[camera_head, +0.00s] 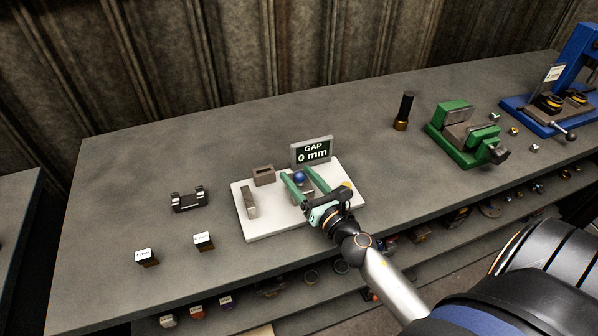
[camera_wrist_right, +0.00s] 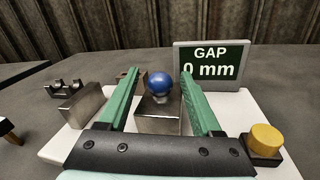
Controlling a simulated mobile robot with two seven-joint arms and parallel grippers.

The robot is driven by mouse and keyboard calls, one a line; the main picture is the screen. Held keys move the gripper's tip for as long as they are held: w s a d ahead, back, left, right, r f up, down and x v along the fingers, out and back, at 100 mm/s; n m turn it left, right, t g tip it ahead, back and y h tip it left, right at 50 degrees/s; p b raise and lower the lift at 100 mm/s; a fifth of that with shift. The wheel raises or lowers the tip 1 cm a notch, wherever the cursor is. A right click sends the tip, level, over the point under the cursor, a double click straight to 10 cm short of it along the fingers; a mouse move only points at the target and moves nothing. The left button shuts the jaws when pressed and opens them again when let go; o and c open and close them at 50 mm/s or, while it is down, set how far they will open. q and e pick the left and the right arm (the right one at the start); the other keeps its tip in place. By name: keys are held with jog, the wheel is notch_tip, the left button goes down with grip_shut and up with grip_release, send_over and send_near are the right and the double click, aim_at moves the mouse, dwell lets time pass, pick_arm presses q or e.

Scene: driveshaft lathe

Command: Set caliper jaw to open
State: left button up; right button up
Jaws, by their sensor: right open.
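The caliper stands on a white base plate (camera_head: 272,223). Its sliding metal jaw block (camera_wrist_right: 158,118) carries a blue ball knob (camera_head: 299,177), which also shows in the right wrist view (camera_wrist_right: 159,85). Another upright metal block (camera_head: 250,202) stands apart on the left of the plate. The display (camera_head: 311,151) behind reads "GAP 0 mm". My right gripper (camera_head: 297,173) is open, its green fingers on either side of the blue knob. In the wrist view there are gaps between the knob and both fingers. My left gripper is not in view.
A brown slotted block (camera_head: 264,176) and a yellow button (camera_wrist_right: 265,138) are on the plate. A dark metal cradle (camera_head: 188,200) and two small labelled blocks (camera_head: 147,256) lie left. A green vise (camera_head: 466,135) and blue press (camera_head: 560,95) stand right. The bench's back left is clear.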

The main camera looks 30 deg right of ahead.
jog(key=shift+w, duration=0.35)
jog(key=shift+c, duration=0.2)
grip_shut()
dwell(1.0)
